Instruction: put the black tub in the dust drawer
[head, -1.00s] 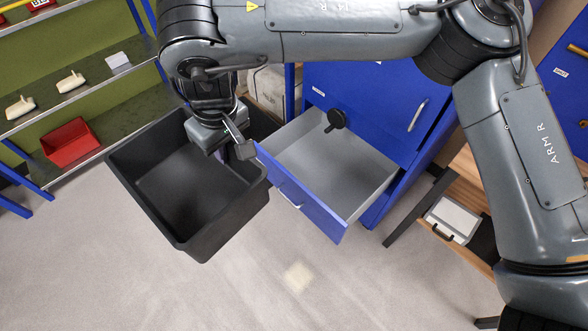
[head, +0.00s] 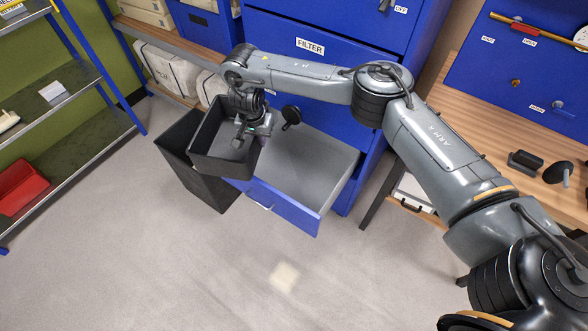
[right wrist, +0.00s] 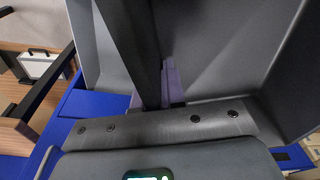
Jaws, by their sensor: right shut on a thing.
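The black tub (head: 212,166) is an open, dark box at left centre in the head view. My right gripper (head: 240,141) is shut on its right-hand wall, fingers over the rim. The tub looks raised and upright, just left of the dust drawer. In the right wrist view, the tub's dark wall (right wrist: 130,40) runs up from my gripper (right wrist: 158,98). The dust drawer (head: 325,172) is pulled out of the blue cabinet and its grey inside looks empty. The tub overlaps its left corner in the picture; I cannot tell the height between them. My left gripper is out of view.
A dark bin (head: 207,188) stands below and behind the tub. A black knob (head: 291,114) sticks out at the drawer's back left. The blue cabinet (head: 315,75) rises behind. The front floor is clear.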

